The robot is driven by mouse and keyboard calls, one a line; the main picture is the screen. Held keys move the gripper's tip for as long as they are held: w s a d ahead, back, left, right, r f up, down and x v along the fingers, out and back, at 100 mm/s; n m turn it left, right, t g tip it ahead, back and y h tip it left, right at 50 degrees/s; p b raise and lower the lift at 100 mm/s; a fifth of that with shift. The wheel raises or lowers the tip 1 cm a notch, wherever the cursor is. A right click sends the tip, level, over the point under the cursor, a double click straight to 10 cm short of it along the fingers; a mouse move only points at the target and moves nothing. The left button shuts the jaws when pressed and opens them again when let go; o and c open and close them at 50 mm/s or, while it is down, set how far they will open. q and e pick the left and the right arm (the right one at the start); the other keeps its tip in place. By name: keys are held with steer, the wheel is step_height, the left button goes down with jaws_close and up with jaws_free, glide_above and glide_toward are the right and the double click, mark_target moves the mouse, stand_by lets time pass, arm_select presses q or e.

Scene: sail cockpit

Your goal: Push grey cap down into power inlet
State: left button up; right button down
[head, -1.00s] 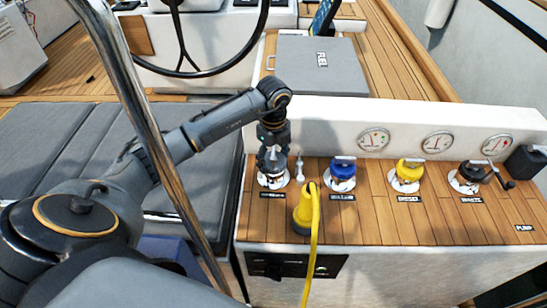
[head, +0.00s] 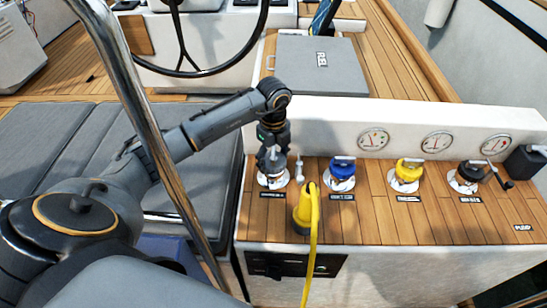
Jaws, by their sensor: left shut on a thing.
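My left gripper (head: 272,160) points straight down over the leftmost round white-rimmed inlet (head: 272,182) on the wooden ledge. It is shut on the grey cap, which is mostly hidden by the fingers and sits at the inlet. I cannot tell how deep the cap is in the opening. A small label lies in front of the inlet. My right gripper is not in the view.
A yellow plug with its cable (head: 303,210) stands just right of the inlet. A small metal fitting (head: 299,170) is close beside the gripper. Blue (head: 342,171), yellow (head: 408,172) and black (head: 470,173) caps stand further right. A steel rail (head: 165,140) crosses before my arm.

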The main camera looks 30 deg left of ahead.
arm_select(q)
steer(key=shift+f+b, duration=0.35)
steer(key=shift+f, duration=0.2)
steer(key=o, duration=0.9)
steer(key=shift+o, duration=0.5)
steer(key=shift+r, duration=0.1)
step_height(320, 180, up, 11)
steer(key=p, duration=0.9)
